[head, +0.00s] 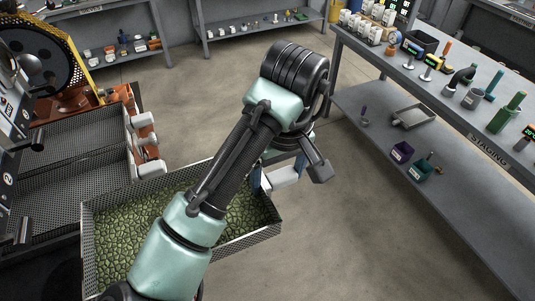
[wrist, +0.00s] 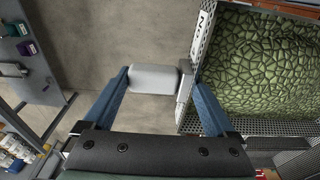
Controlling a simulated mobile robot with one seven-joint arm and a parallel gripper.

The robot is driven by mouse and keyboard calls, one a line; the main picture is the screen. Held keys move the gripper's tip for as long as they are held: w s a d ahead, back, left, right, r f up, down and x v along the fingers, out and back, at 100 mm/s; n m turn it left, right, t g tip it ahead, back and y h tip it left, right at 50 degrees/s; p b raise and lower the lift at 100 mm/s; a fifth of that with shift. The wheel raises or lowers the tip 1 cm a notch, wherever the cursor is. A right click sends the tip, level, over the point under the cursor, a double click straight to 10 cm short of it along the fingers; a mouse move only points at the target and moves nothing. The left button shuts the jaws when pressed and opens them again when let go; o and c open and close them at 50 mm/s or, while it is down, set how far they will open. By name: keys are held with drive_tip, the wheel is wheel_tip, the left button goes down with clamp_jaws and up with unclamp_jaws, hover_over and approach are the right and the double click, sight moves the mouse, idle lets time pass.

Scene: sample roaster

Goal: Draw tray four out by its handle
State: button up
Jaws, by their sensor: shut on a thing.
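A mesh-walled tray (head: 262,234) full of green beans stands pulled out at the lower left in the head view, beyond the stack beside it. In the wrist view this tray (wrist: 188,113) is at the right, with a partly cut-off mark on its front plate that I cannot read surely. A pale handle (wrist: 153,79) sticks out from its front plate. My gripper (wrist: 160,75) has its blue fingers on either side of the handle and is shut on it. In the head view the handle (head: 283,177) shows just below my wrist. My arm hides part of the tray.
Other trays with white handles (head: 146,143) sit stacked at the left. A staging bench (head: 420,88) with small parts and a lower shelf stands at the right. The floor (head: 335,235) between tray and bench is clear. Shelves (head: 265,30) stand at the back.

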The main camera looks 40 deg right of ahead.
drive_tip(key=s+d+p, duration=0.2)
drive_tip(key=d+p, duration=0.3)
drive_tip(key=d, duration=0.8)
drive_tip(key=shift+s, duration=0.25)
idle(0.4)
drive_tip(key=d+r+p, duration=0.1)
drive_tip(key=d+p, duration=0.1)
drive_tip(key=d+r+p, duration=0.1)
drive_tip(key=r+p, duration=0.1)
drive_tip(key=shift+s+d+r, duration=0.25)
drive_tip(key=shift+s+d, duration=0.15)
drive_tip(key=shift+d, duration=0.1)
idle(0.3)
